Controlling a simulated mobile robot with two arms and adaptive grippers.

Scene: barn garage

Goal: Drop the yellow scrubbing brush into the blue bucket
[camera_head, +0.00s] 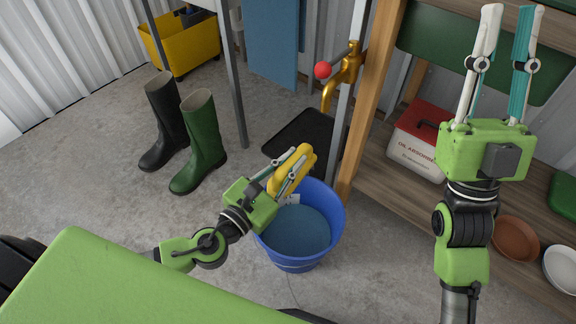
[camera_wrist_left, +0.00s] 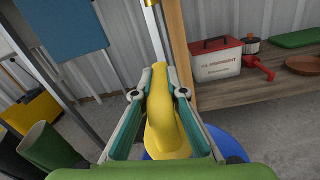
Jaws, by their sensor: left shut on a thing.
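The yellow scrubbing brush (camera_head: 284,178) is gripped between the fingers of my left gripper (camera_head: 303,156). In the left wrist view the brush (camera_wrist_left: 165,125) stands out between the two fingers, with its thin end pointing away and up. The blue bucket (camera_head: 334,222) stands on the floor. In the head view, the brush and left gripper overlap the bucket's far left rim, and the brush appears above it. The bucket (camera_wrist_left: 222,142) shows partly behind the gripper in the left wrist view. My right gripper (camera_head: 510,14) is raised at the right, open and empty.
A brass tap (camera_head: 345,72) with a red knob is behind the bucket, beside a wooden post (camera_head: 368,100). A black boot (camera_head: 165,115) and green boot (camera_head: 202,145) stand left. A wooden shelf (camera_head: 395,187) with a red-lidded box (camera_head: 412,145) is right. Open floor lies left.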

